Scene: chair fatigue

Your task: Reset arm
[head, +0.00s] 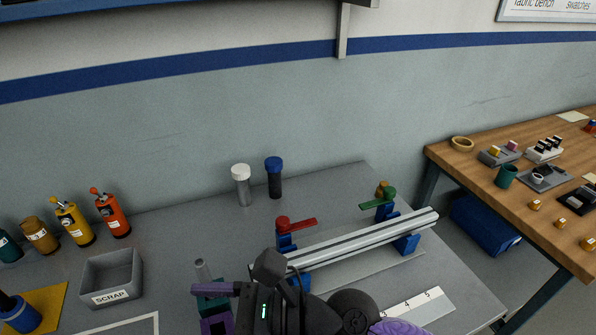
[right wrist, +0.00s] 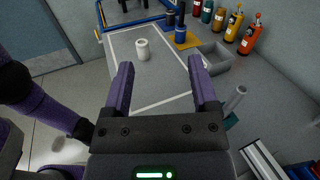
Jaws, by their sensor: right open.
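My right gripper (head: 215,307) is at the bottom of the head view, pointing left over the grey table. In the right wrist view its two purple fingers (right wrist: 160,75) are wide apart with nothing between them. A silver ribbed bar (head: 355,238) rests across blue supports on the table, beside my right wrist. A red lever (head: 297,224) is at its left support and a green lever (head: 380,198) at its right support. A white hollow cylinder (right wrist: 143,50) stands inside a white outline, beyond the fingertips. My left gripper is not seen.
A grey scrap bin (head: 112,277) stands left of my gripper, with orange (head: 113,214) and yellow (head: 75,223) bottles behind it. White-capped (head: 242,184) and blue-capped (head: 274,178) containers stand at the back. A ruler strip (head: 418,307) lies front right. A wooden bench (head: 480,185) is at right.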

